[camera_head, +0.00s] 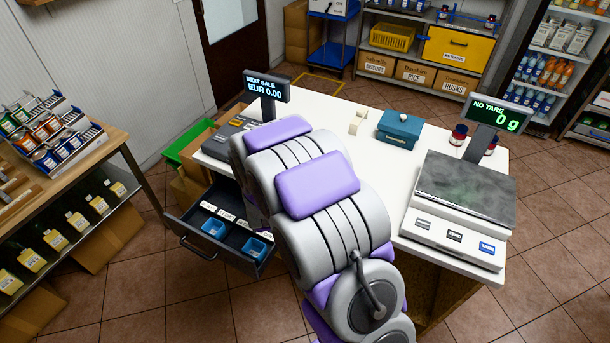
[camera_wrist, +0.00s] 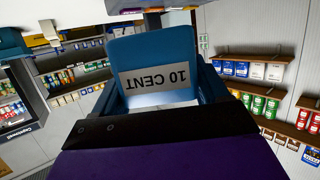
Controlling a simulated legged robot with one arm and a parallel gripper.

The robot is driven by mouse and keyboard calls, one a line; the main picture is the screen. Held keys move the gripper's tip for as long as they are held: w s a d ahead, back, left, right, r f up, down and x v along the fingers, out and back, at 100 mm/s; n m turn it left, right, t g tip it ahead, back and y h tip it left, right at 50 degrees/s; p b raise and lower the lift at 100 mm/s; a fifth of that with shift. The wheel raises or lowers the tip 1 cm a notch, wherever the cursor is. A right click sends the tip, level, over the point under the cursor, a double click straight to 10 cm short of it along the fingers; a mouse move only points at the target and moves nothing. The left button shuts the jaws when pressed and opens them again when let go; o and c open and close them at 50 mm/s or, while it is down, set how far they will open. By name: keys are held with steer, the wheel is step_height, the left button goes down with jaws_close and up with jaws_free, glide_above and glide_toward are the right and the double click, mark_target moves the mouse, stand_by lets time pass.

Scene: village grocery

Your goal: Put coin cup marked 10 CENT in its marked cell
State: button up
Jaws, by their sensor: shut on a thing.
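The blue coin cup (camera_wrist: 150,48) fills the middle of the wrist view. Its white label reads 10 CENT and appears upside down there. My gripper (camera_wrist: 160,103) is shut on this cup. In the head view my own arm hides the gripper and the held cup. The open cash drawer (camera_head: 182,238) sticks out from the left side of the counter. It has dark cells with white labels along the back. One blue cup (camera_head: 213,228) sits in a front cell, and another blue cup (camera_head: 257,247) sits to its right. The labels there are too small to read.
The white counter (camera_head: 345,148) bears a register display (camera_head: 266,87), a teal box (camera_head: 399,130) and a scale (camera_head: 465,190) at the right. A wooden shelf unit (camera_head: 118,140) with goods stands left of the drawer. Tiled floor lies between them.

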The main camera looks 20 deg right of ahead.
steer(key=s+d+f+m+g+h, duration=0.5)
steer(key=s+d+f+m+h, duration=0.2)
steer(key=s+d, duration=0.2)
steer(key=shift+s+d+f+h, duration=0.15)
steer(key=shift+s+d+h, duration=0.2)
steer(key=shift+s, duration=0.7)
steer(key=shift+w, duration=0.1)
steer(key=w+d, duration=0.1)
steer(key=w, duration=0.3)
steer(key=w+d+f+b, duration=0.1)
steer(key=w+d, duration=0.1)
steer(key=w, duration=0.3)
steer(key=w+d+b, duration=0.1)
steer(key=w+d, duration=0.1)
steer(key=w, duration=0.2)
steer(key=shift+w+d+f, duration=0.2)
steer(key=shift+w+d, duration=0.05)
steer(key=shift+w, duration=0.1)
steer(key=shift+w+d+f, duration=0.1)
steer(key=shift+w+f, duration=0.15)
steer(key=shift+f, duration=0.55)
steer(key=shift+w+d+f, duration=0.1)
steer(key=shift+w+f, duration=0.15)
steer(key=shift+f, duration=0.55)
steer(key=shift+f, duration=0.1)
steer(key=o, duration=1)
steer(key=shift+f, duration=0.1)
